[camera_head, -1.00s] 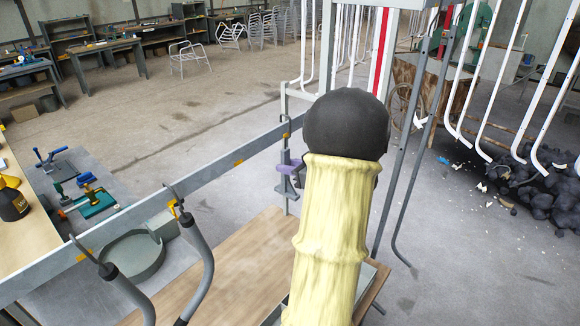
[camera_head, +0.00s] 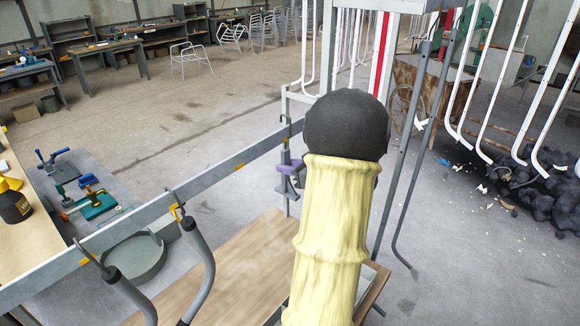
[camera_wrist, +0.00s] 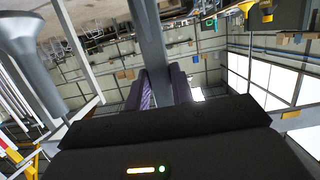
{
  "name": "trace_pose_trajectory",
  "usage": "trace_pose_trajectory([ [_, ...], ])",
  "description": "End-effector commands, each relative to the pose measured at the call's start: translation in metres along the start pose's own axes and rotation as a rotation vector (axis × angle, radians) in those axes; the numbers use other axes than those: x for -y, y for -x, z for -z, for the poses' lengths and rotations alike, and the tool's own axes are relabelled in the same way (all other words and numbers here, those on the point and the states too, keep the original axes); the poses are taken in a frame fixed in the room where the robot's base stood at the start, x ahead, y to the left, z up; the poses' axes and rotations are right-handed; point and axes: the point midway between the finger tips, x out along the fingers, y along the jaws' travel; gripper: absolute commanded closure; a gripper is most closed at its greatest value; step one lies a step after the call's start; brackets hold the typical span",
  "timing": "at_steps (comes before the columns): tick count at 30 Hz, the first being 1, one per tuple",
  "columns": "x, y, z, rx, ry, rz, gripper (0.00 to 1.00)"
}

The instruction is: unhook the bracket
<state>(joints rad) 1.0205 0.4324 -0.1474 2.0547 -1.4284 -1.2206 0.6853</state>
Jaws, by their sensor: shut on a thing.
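The grey bracket (camera_head: 285,187) hangs at the far end of the long grey rail, beside a white frame post. My gripper (camera_head: 289,167) has purple jaws closed on the bracket, partly hidden behind my wrist. In the wrist view, my gripper (camera_wrist: 161,88) has its two purple fingers on either side of a grey bar (camera_wrist: 150,45), which looks like the bracket's stem. I cannot tell whether the hook touches the rail.
The grey rail (camera_head: 215,178) crosses from lower left to the post. Two grey curved tubes (camera_head: 206,262) hang from it by hooks at the near left. A wooden tabletop (camera_head: 235,265) lies below. White bent tubes (camera_head: 483,95) hang at the right. Open floor lies beyond the rail.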

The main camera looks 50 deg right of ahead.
Motion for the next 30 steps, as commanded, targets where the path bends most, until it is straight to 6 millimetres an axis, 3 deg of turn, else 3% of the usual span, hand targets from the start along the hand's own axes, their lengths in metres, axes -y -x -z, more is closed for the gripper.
trace_pose_trajectory([
  [30,0.0,0.0095,-0.0024,0.0,0.0,0.0,1.0],
])
